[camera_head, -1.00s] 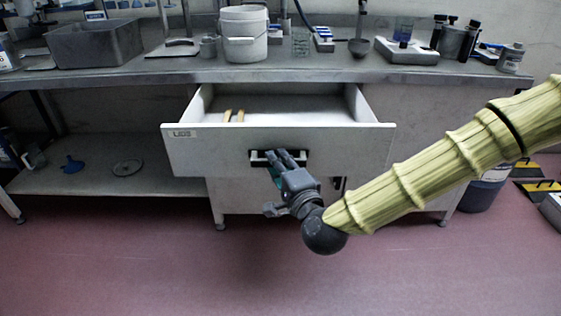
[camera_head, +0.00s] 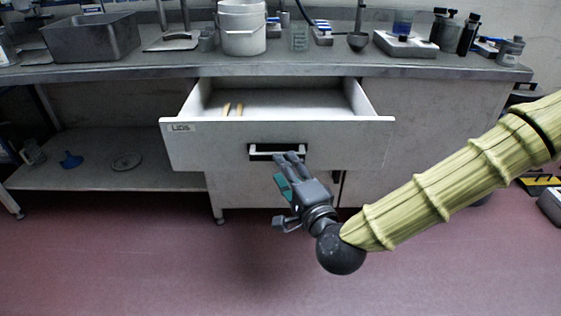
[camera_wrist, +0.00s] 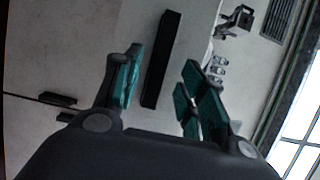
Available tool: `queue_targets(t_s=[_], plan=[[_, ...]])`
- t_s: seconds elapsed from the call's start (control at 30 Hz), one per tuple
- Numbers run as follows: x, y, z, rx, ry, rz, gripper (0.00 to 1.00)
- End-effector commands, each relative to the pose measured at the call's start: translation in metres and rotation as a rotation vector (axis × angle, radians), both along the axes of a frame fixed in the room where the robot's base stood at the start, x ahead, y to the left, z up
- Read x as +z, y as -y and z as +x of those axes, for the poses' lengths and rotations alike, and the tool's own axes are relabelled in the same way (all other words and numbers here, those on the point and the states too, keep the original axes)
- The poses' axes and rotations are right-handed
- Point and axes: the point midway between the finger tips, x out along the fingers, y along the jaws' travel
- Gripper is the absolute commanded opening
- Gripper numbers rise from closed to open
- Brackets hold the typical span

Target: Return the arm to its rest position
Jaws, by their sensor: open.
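My gripper (camera_head: 285,172) is open and empty, in front of and a little below the handle (camera_head: 262,153) of a drawer. In the wrist view my gripper's teal-padded fingers (camera_wrist: 160,82) stand apart, with the dark handle recess (camera_wrist: 163,60) beyond and between them. The drawer (camera_head: 345,148) is pulled open and carries a label reading "LIDS". My arm, in a ribbed yellow-green sleeve (camera_head: 440,195), reaches in from the right.
The bench top (camera_head: 290,65) above holds a white bucket (camera_head: 242,28), a grey tray (camera_head: 92,38) and bottles. A lower shelf (camera_head: 100,172) is at left. The red floor (camera_head: 150,260) in front is clear.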

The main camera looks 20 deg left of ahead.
Motion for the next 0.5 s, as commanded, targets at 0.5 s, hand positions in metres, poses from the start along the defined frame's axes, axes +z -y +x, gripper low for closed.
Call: queue_targets(t_s=[0.5], plan=[[0.0001, 0.0114, -0.0130, 0.000, 0.000, 0.000, 0.41]])
